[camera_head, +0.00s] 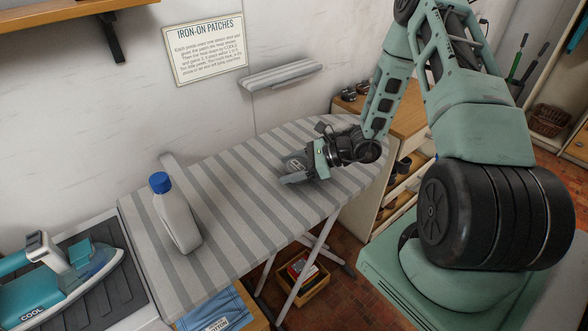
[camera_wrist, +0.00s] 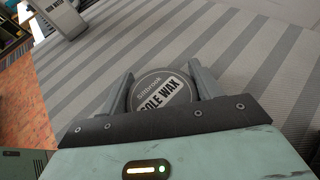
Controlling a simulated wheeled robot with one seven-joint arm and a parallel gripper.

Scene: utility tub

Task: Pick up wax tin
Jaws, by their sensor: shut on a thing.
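The wax tin is a round, flat, grey tin with a dark label reading "SOLE WAX" (camera_wrist: 160,90). In the wrist view it sits between the two fingers of my gripper (camera_wrist: 163,84), which is shut on its sides. The lower part of the tin is hidden by the gripper body. In the head view my gripper (camera_head: 290,172) is low over the striped ironing board (camera_head: 232,212), toward its right part. The tin is hard to make out there. I cannot tell whether the tin touches the board.
A white bottle with a blue cap (camera_head: 178,215) stands on the board's left part. A teal iron (camera_head: 80,265) rests on a dark surface at far left. A small sleeve board (camera_head: 280,74) is against the wall. The board's middle is clear.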

